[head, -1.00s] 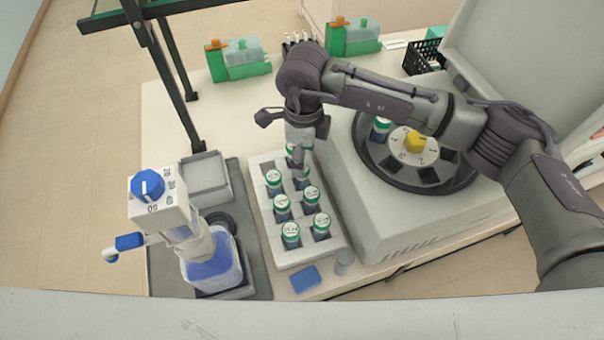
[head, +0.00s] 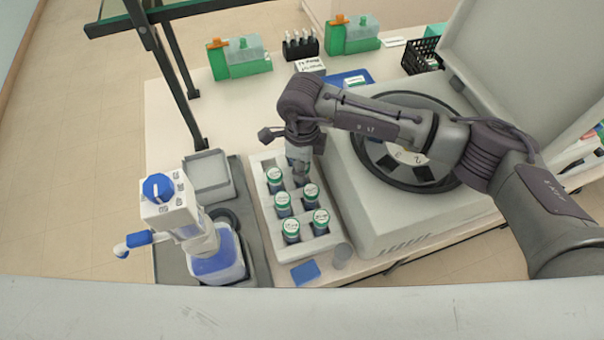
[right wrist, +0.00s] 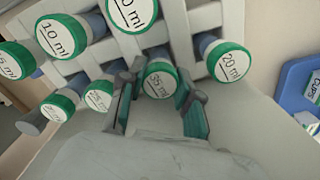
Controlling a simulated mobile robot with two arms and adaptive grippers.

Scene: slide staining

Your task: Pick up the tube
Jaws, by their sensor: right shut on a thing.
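My right gripper (head: 299,182) points down into the far part of the white tube rack (head: 262,222). In the right wrist view its two fingers (right wrist: 160,103) are on either side of a green-capped tube marked 35 ml (right wrist: 160,84) and are shut on it. The tube's body is mostly hidden below its cap, and it seems to be still among the rack's slots. Several other green-capped tubes stand in the rack, among them one marked 10 ml (right wrist: 62,37) and one marked 20 ml (right wrist: 229,64). My left gripper is not in view.
A centrifuge (head: 400,225) with a raised lid (head: 510,50) stands right of the rack, under my right arm. A blue-knobbed bottle dispenser (head: 215,262) stands on the left on a grey tray.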

